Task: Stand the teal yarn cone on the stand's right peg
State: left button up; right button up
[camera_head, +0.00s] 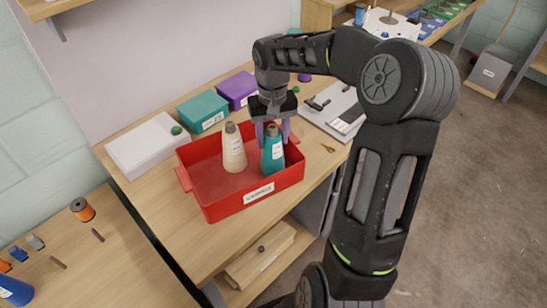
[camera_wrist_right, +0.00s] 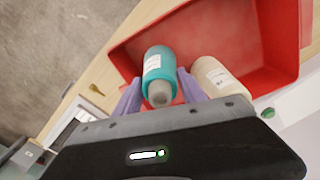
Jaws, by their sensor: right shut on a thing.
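The teal yarn cone (camera_head: 273,157) stands inside the red bin (camera_head: 222,207), at its right end. My right gripper (camera_head: 273,132) reaches down from above and is shut on the cone's upper part, with a lilac finger on each side. In the right wrist view the teal cone (camera_wrist_right: 157,66) shows between the fingers (camera_wrist_right: 158,90), its grey tip toward the camera. The cone's base is inside the bin; I cannot tell whether it touches the floor. I cannot make out the stand's right peg for certain. My left gripper is not in view.
A cream cone (camera_head: 233,150) stands close to the left of the teal one in the bin. Behind are a teal box (camera_head: 203,112), a purple box (camera_head: 237,89) and a white box (camera_head: 147,146). A grey tray of tools (camera_head: 335,110) lies right. The left bench (camera_head: 105,270) holds spools.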

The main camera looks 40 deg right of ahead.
notch_tip(320, 180, up, 10)
jog(key=p, duration=0.7)
jog(key=shift+r, duration=0.2)
jog(key=shift+s+f, duration=0.1)
dwell(0.4)
